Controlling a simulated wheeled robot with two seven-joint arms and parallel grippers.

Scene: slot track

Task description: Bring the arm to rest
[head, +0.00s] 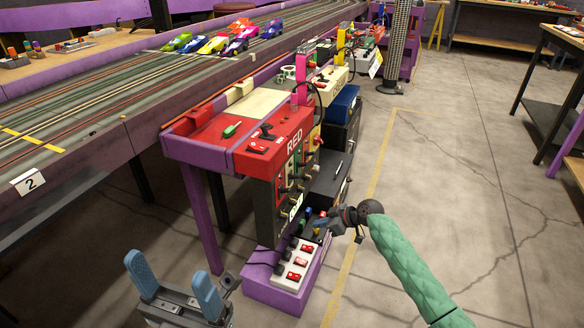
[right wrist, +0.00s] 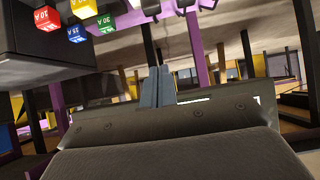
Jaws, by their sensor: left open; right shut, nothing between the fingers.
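My right arm, in a green sleeve (head: 412,268), reaches in from the lower right of the head view. Its gripper (head: 320,226) is low beside the RED station, just above and right of a white switch strip with red switches (head: 293,265). In the right wrist view the two blue-grey fingers (right wrist: 157,86) are pressed together with nothing between them. My left gripper (head: 178,285) is at the bottom left of the head view, its two blue fingers wide apart and empty.
The RED control station (head: 270,132) stands against the purple-sided track (head: 110,85), where several toy cars (head: 218,43) sit. Coloured labelled blocks (right wrist: 77,33) show at upper left in the right wrist view. Concrete floor (head: 455,175) on the right is clear.

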